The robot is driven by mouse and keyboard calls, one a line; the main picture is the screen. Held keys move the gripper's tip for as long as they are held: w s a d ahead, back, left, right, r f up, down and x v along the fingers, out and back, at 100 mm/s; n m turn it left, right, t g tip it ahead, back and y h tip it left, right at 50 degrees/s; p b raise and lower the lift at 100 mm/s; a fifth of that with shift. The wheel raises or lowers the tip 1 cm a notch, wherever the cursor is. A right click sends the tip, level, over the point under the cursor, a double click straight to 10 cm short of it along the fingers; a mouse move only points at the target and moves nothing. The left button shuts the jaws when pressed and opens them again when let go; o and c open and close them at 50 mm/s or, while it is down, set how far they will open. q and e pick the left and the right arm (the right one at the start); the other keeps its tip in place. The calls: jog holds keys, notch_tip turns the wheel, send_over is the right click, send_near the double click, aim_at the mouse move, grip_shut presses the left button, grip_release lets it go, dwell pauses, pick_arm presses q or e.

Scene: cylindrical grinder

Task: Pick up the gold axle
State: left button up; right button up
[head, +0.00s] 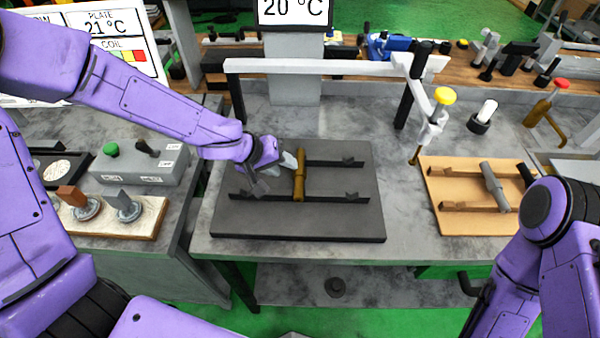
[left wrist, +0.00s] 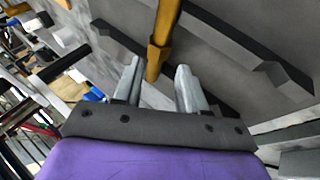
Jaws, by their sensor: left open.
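The gold axle (head: 299,174) lies across two dark rails (head: 330,163) on a dark grey board. My left gripper (head: 278,172) is just left of the axle in the head view, low over the board. In the left wrist view its two grey fingers (left wrist: 156,85) are open, and the near end of the gold axle (left wrist: 160,45) shows between and just beyond their tips. I cannot tell whether the fingers touch it. My right arm shows at the lower right of the head view; its gripper is not visible.
The dark board (head: 355,222) rests on a grey table. A tan board (head: 450,222) holding a grey axle (head: 494,187) is to the right. A grey box (head: 140,165) is at left.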

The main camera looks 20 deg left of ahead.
aim_at(297, 172)
pick_arm(q)
jog(key=shift+w+d+f, duration=0.2)
jog(key=shift+d+f, duration=0.1)
jog(key=shift+f, duration=0.3)
jog(key=b+x, duration=0.3)
jog(key=x, duration=0.2)
jog(key=shift+w+d+f, duration=0.15)
jog(key=shift+w, duration=0.05)
jog(key=shift+s, duration=0.1)
jog(key=shift+c, duration=0.6)
grip_shut()
jog(key=shift+r, duration=0.25)
